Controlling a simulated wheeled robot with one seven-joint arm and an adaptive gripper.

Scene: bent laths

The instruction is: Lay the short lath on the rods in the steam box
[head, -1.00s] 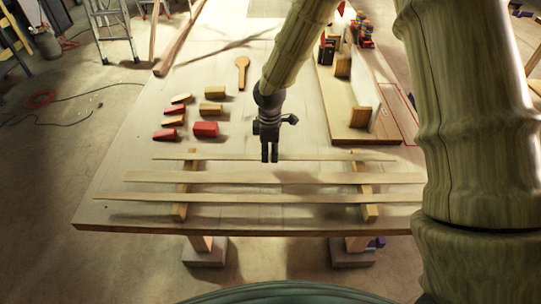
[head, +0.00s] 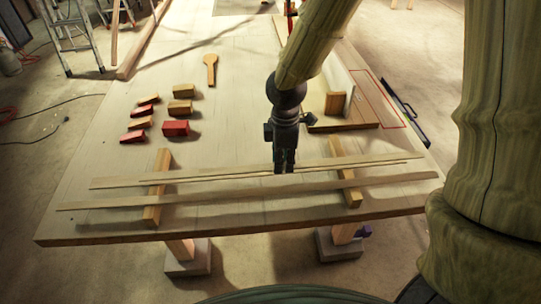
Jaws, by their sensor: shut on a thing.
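My gripper (head: 284,170) points down over the near part of the bench and is shut on the short lath (head: 315,170), near its middle. The short lath is a thin pale strip that closely overlaps a longer lath (head: 210,177) in the picture, so I cannot tell the gap between them. Another long lath (head: 250,194) lies nearer the bench's front edge, across two wooden bearers, the left one (head: 158,195) and the right one (head: 345,175). I cannot make out the steam box or its rods in the head view.
Several red and tan wooden blocks (head: 176,128) and a paddle-shaped wooden piece (head: 211,68) lie on the bench (head: 110,215) at left. A wooden fixture (head: 335,103) stands beyond my gripper at right, beside a red outlined rectangle (head: 379,99). A ladder (head: 70,35) stands at back left.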

